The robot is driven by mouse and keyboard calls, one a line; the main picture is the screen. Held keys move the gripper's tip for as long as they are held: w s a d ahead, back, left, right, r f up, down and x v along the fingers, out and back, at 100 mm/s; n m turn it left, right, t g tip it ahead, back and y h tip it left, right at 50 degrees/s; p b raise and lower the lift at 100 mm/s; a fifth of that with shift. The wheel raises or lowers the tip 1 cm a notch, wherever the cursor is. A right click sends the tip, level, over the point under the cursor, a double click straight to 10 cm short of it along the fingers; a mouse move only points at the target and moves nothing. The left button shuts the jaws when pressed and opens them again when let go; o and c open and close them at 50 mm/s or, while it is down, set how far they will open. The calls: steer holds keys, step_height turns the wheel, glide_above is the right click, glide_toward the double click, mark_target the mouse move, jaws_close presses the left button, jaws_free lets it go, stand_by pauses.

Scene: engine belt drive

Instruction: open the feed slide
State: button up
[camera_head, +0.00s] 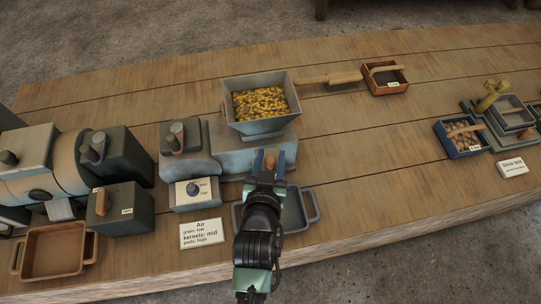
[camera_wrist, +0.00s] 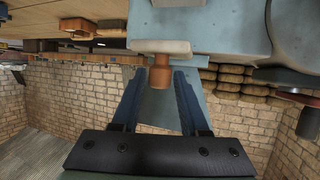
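The feed slide is a pale plate (camera_wrist: 160,48) with a round orange-brown knob (camera_wrist: 159,82), low on the blue-grey machine under the hopper (camera_head: 262,103). The knob also shows in the head view (camera_head: 270,161). The hopper is full of yellow and brown kernels. My gripper (camera_head: 266,168) is open at the front of the machine. In the wrist view, the knob appears between my two blue fingers (camera_wrist: 159,88), with a gap on each side. The fingers do not visibly touch it. My gripper hides part of the slide in the head view.
A grey-blue tray (camera_head: 298,209) lies beneath my gripper. An air dial box (camera_head: 194,193) and its label card (camera_head: 201,233) stand to the left, with a dark box (camera_head: 120,208) and brown tray (camera_head: 54,251) beyond.

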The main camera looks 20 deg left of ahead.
steer(key=shift+o, duration=0.9)
steer(key=shift+s, duration=0.1)
steer(key=b+v, duration=0.1)
steer(key=v, duration=1.2)
steer(key=shift+d+f, duration=0.1)
steer(key=w+d+r+m+t, duration=0.1)
steer(key=w+r+t, duration=0.45)
steer(key=r, duration=0.75)
steer(key=w+d+r+m+t, duration=0.1)
steer(key=w+d+r+t, duration=0.1)
steer(key=w+r, duration=0.85)
steer(key=s+d+r+t+h, duration=0.1)
steer(key=s+d+r+t, duration=0.1)
steer(key=r, duration=0.8)
steer(key=s+d+r+t+h, duration=0.1)
steer(key=s+d+r+t, duration=0.1)
steer(key=r, duration=0.8)
steer(key=s+d+r+m+t+h, duration=0.1)
steer(key=s+d+r+t, duration=0.1)
steer(key=r, duration=0.9)
steer(key=s+t, duration=0.1)
steer(key=s, duration=0.1)
steer(key=shift+s+d+h, duration=0.3)
steer(key=shift+s+d, duration=0.05)
steer(key=shift+d, duration=0.05)
